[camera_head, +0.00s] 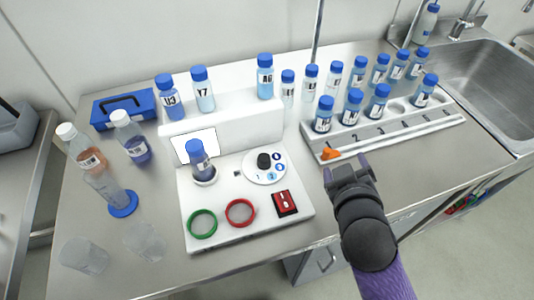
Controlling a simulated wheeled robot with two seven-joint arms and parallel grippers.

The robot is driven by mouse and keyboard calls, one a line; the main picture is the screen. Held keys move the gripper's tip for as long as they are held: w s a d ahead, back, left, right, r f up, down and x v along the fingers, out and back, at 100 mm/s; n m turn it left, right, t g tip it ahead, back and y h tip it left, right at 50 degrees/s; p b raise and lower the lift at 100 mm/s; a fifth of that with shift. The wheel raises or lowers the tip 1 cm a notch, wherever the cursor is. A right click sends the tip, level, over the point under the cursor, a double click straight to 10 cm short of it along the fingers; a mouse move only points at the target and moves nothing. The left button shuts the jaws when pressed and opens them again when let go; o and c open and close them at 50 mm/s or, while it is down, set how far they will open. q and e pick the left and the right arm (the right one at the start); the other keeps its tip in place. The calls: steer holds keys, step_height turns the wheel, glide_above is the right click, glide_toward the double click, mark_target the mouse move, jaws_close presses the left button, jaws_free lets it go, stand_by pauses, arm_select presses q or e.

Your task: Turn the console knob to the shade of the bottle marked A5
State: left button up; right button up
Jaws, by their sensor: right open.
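The console (220,222) is a white box on the steel bench. Its black knob (264,160) stands on a round white dial (251,172) with blue-shaded, numbered spots along its edge. A blue-capped bottle of dark blue liquid (199,162) stands in the console's round socket; its label is too small to read. On the raised shelf stand bottles that read U3 (170,105), Y7 (203,95) and A6 (265,80). I cannot make out a label A5 anywhere. My right gripper (346,172) is open and empty, right of the dial, before the rack. My left gripper is out of view.
A numbered white rack (425,126) with an orange pointer (330,154) holds several blue bottles. Green (189,228) and red (228,217) rings and a red switch (286,204) sit on the console front. Bottles and clear beakers (84,257) stand left; a sink (490,85) is right.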

steer(key=w+a+r+n+t+y, duration=0.3)
steer(key=w+a+r+n+t, duration=0.15)
steer(key=r, duration=0.35)
steer(key=s+a+r+n+g+y, duration=0.1)
steer(key=a+r+n+g+y, duration=0.25)
steer(key=a+n+y, duration=0.65)
steer(key=s+a+r+n+g+y, duration=0.1)
steer(key=a+r+n+g+y, duration=0.3)
steer(key=n+y, duration=0.75)
steer(key=n+g+h, duration=0.8)
steer(key=n+h, duration=0.9)
steer(key=h, duration=0.2)
glide_toward(265, 158)
steer(key=b+x, duration=0.2)
steer(key=x, duration=0.7)
steer(key=shift+w+a+f, duration=0.1)
steer(key=shift+f, duration=0.25)
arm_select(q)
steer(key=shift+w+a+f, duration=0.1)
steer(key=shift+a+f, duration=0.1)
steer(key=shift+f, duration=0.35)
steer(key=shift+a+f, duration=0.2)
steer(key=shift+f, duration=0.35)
arm_select(e)
jaws_close()
